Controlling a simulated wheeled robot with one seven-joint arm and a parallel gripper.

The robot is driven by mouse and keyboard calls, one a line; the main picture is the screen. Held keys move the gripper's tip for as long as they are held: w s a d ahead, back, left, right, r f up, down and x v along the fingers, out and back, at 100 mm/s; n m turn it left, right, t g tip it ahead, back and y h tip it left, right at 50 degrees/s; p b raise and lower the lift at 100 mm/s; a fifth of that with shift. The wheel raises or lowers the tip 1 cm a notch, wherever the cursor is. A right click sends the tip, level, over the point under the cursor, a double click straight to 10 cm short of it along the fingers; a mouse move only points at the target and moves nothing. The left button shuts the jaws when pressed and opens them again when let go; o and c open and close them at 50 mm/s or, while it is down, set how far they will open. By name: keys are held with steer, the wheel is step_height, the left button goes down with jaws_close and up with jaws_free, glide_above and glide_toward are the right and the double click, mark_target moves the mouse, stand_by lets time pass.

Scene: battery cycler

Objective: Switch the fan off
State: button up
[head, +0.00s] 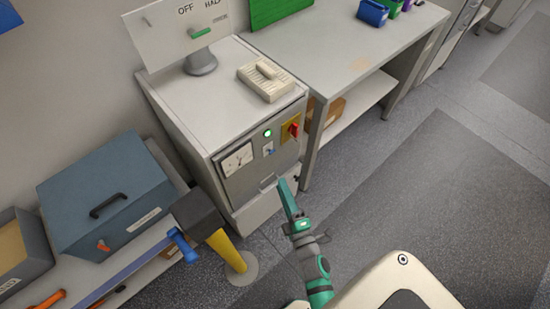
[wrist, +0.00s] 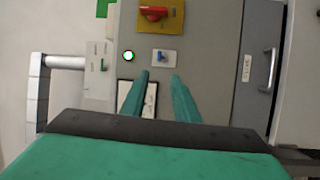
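No fan shows in either view, and I cannot read which control is the fan's. A grey cabinet (head: 215,110) has a blue toggle switch (head: 268,150) on its front panel; it also shows in the wrist view (wrist: 164,56). Beside it are a lit green lamp (head: 267,133), a red rotary switch (head: 294,130) on a yellow plate and a dial gauge (head: 237,160). A white panel (head: 165,35) marked "OFF" and a partly cut word, with a green lever (head: 202,32), stands on the cabinet. My gripper (wrist: 159,75) is open and empty, fingertips just short of the toggle in the wrist view.
A beige slotted block (head: 266,81) lies on the cabinet top. A drawer handle (wrist: 270,70) sticks out low on the cabinet front. A blue-grey box (head: 110,190) and a yellow post (head: 226,250) are to the left. A workbench (head: 345,50) stands right; floor is clear there.

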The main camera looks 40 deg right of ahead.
mark_target(271, 151)
steer(key=d+x, duration=0.1)
steer(key=x, duration=1)
steer(key=shift+w, duration=0.15)
steer(key=shift+d, duration=0.15)
